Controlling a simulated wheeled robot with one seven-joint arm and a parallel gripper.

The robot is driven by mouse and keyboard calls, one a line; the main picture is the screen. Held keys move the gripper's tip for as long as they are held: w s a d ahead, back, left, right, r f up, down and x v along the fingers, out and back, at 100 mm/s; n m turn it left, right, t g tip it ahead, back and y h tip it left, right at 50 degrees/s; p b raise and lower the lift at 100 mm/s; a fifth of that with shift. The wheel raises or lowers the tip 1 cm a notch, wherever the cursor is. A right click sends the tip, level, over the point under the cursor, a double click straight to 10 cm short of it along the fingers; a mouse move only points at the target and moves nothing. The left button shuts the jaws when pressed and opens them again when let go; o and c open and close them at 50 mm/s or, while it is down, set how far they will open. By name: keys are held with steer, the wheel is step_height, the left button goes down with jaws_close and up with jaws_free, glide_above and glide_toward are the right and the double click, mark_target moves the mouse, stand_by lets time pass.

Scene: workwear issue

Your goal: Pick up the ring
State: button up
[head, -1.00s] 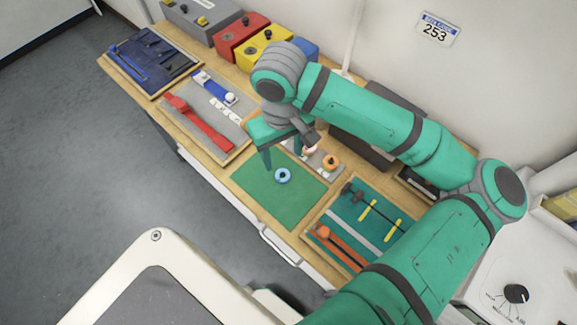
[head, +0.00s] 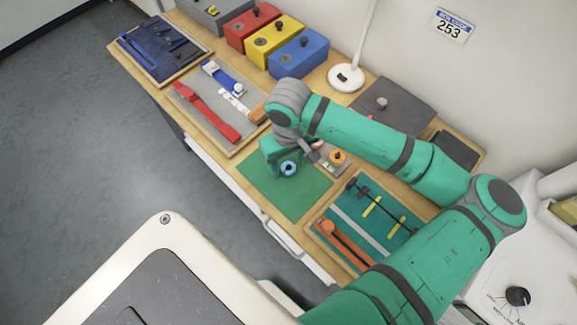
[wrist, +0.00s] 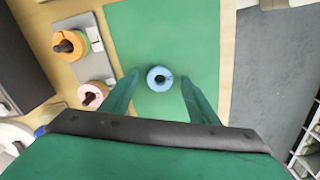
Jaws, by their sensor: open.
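A blue ring (head: 289,169) lies on the green mat (head: 290,200) in the head view. My gripper (head: 279,160) is open, low over the mat and close to the blue ring. In the wrist view the same blue ring (wrist: 151,77) appears between my two spread fingers, with a gap on each side. Its height relative to the fingertips is hard to judge. An orange ring (wrist: 75,36) and a pink ring (wrist: 89,101) sit around dark pegs on a grey plate (wrist: 93,62) beside the mat.
Red (head: 253,20), yellow (head: 274,35) and blue (head: 300,50) boxes stand at the back. A board with red and blue straps (head: 206,113) lies left of the mat, a tool board (head: 360,215) to its right. A white lamp base (head: 346,77) stands behind my arm.

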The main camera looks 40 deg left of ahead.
steer(key=c, duration=1.1)
steer(key=shift+r, duration=0.15)
